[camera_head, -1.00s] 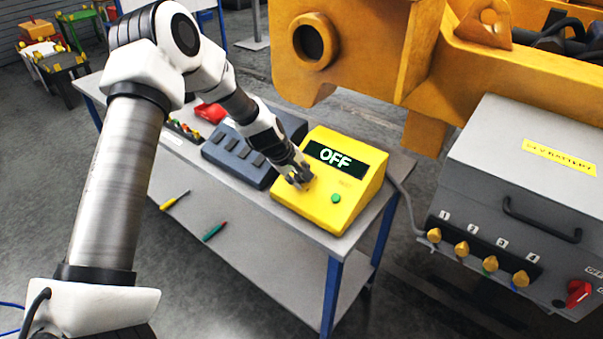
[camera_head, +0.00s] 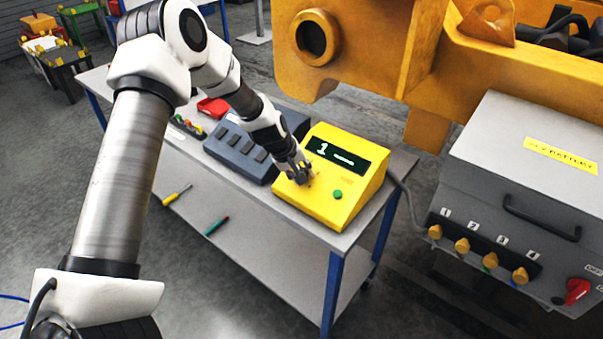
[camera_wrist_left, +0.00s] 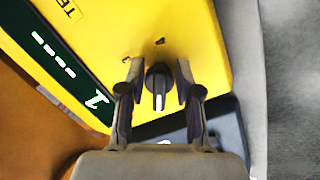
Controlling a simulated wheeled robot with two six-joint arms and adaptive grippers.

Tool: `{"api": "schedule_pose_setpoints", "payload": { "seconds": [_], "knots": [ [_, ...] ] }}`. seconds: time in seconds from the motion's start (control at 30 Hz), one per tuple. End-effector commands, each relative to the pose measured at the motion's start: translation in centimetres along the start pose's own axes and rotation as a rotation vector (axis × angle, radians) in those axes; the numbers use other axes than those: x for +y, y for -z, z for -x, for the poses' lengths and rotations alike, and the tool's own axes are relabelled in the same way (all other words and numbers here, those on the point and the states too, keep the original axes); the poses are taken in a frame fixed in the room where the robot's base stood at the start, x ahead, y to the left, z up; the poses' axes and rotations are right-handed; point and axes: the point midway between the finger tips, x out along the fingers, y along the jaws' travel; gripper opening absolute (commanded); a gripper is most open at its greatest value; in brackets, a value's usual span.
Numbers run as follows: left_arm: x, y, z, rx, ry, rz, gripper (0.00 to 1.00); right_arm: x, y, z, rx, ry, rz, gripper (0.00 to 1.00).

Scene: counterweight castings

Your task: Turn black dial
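The black dial (camera_wrist_left: 158,78) sits on the sloped face of the yellow tester box (camera_head: 338,213), which also fills much of the left wrist view (camera_wrist_left: 190,30). A white pointer mark shows on the dial. My left gripper (camera_head: 303,178) reaches down to the box's face; its two fingers lie on either side of the dial, closed close against it, in the left wrist view (camera_wrist_left: 159,72). The dial is hidden behind the gripper in the head view. The box's display (camera_head: 334,155) reads "1" followed by dashes. My right gripper is not in view.
A green button (camera_head: 337,195) is right of the gripper. A dark grey box (camera_head: 235,150) stands left of the tester on the table (camera_head: 185,150). A grey battery box (camera_head: 515,180) with yellow knobs and a red switch stands right. Yellow machinery (camera_head: 370,50) rises behind.

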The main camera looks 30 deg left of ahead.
Motion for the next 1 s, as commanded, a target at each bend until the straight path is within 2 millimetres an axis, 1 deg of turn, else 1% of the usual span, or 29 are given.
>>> {"api": "schedule_pose_setpoints", "payload": {
  "seconds": [0.3, 0.47, 0.63, 0.77, 0.8, 0.9, 1.0],
  "knots": [
    [0.0, 0.0, 0.0, 0.0, 0.0, 0.001, 0.4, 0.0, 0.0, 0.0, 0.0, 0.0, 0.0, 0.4],
    [0.0, 0.0, 0.9, -0.002, -0.002, 0.001, 0.4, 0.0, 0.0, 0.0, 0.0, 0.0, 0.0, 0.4],
    [0.1, 0.1, 3.3, 0.0, -0.003, 0.0, 0.4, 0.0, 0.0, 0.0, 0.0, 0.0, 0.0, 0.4],
    [0.1, 0.1, 6.2, 0.0, -0.005, 0.001, 0.4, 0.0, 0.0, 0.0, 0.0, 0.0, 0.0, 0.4],
    [0.2, 0.1, 7.4, -0.001, -0.007, 0.001, 0.4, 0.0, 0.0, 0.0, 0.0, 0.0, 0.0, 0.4],
    [0.1, 0.1, 9.7, -0.001, -0.004, 0.002, 0.4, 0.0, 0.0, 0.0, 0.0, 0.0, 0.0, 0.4],
    [0.0, 0.1, 11.1, -0.002, -0.002, 0.002, 0.4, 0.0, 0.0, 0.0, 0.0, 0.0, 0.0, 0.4]
  ]
}}
